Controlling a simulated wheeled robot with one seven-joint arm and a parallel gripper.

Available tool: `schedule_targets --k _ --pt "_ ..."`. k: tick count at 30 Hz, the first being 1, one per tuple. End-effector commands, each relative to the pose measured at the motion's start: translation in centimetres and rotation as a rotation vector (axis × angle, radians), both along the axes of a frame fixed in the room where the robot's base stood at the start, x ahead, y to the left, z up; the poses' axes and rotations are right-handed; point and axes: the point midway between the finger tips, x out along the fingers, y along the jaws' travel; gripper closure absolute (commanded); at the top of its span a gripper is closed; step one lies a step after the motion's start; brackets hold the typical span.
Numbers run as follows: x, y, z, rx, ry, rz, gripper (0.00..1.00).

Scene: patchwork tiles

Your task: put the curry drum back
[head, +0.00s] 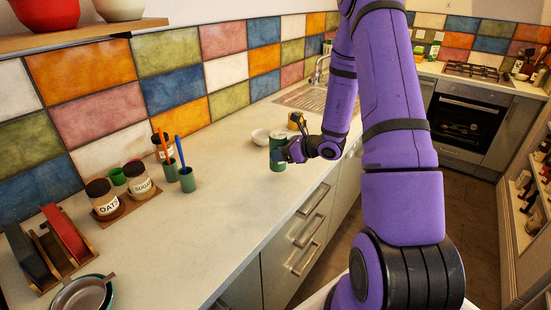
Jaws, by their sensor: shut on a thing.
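A green drum (277,146) with a pale band stands upright at the middle of the counter, near its front edge. I take it as the curry drum, but its label is too small to read. My gripper (284,153) reaches it from the right and is shut on its side. The fingers hide part of the drum. I cannot tell whether its base touches the counter (215,220).
Jars marked OATS (104,202) and SUGAR (139,182) stand on a wooden tray at the left, beside green cups (187,181). A white bowl (260,136) is behind the drum. A rack (60,240) and plates (82,296) are front left. The middle counter is clear.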

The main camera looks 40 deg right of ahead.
Motion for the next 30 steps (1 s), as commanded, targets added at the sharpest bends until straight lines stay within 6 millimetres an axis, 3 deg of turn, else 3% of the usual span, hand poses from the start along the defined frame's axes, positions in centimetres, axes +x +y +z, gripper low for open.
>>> schedule_targets --k 10,17,29,30 --pt "2.6 0.7 -0.3 -0.001 -0.001 0.002 0.67" --pt "2.4 0.6 -3.5 0.002 0.002 -0.001 0.67" --pt "2.4 0.6 -4.0 0.000 0.000 -0.001 0.67" --pt "2.4 0.6 -4.0 0.000 0.000 -0.001 0.33"
